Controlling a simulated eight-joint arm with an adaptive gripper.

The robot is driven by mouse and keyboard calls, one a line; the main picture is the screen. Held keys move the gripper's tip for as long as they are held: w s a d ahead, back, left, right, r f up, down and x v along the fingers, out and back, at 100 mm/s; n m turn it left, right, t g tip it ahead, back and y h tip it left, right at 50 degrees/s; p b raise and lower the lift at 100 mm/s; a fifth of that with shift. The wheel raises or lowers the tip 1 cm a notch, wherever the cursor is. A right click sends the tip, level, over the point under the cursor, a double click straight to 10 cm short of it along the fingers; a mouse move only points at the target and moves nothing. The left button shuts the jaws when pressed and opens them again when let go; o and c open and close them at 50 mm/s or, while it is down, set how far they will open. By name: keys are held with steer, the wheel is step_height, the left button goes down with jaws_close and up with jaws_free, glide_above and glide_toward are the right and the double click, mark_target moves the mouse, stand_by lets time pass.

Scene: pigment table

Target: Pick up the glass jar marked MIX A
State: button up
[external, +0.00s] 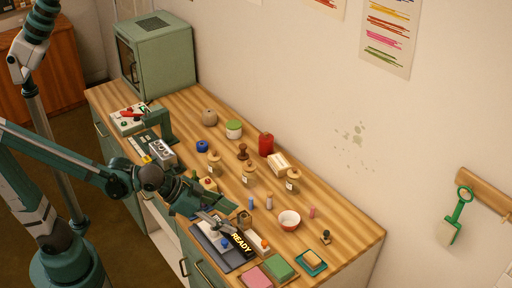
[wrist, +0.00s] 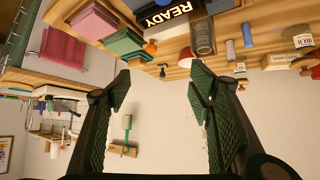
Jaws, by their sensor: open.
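Three glass jars with cork-coloured lids stand on the wooden table in the external view: a left one (external: 214,167), a middle one (external: 249,179) and a right one (external: 292,184). Their labels are too small to read there. In the wrist view a labelled jar (wrist: 303,42) at the right edge seems to read MIX B. I cannot make out which jar is marked MIX A. A dark jar (wrist: 203,38) stands beside the READY sign, its label unreadable. My gripper (wrist: 158,88) is open and empty, its fingers apart. In the external view it hangs over the table's front side.
The table's right end has free room.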

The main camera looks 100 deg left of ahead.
steer(key=w+a+f+n+t+y+p, duration=0.1)
steer(key=w+a, duration=0.4)
steer(key=a, duration=0.3)
steer(key=w+a+f+n+y+p, duration=0.1)
steer(key=w+a, duration=0.4)
steer(key=a, duration=0.3)
steer(key=n+y+p, duration=0.2)
steer(key=y, duration=0.1)
glide_toward(288, 178)
steer(key=shift+t, duration=0.4)
steer(key=x, duration=0.5)
steer(key=shift+s+d+f, duration=0.1)
steer(key=shift+s+f, duration=0.05)
steer(key=shift+f, duration=0.2)
steer(key=shift+a+f, duration=0.2)
steer(key=shift+a, duration=0.2)
steer(key=shift+b+x, duration=0.35)
steer(key=shift+x, duration=0.9)
steer(key=shift+b+x, duration=0.75)
steer(key=shift+x, duration=1.9)
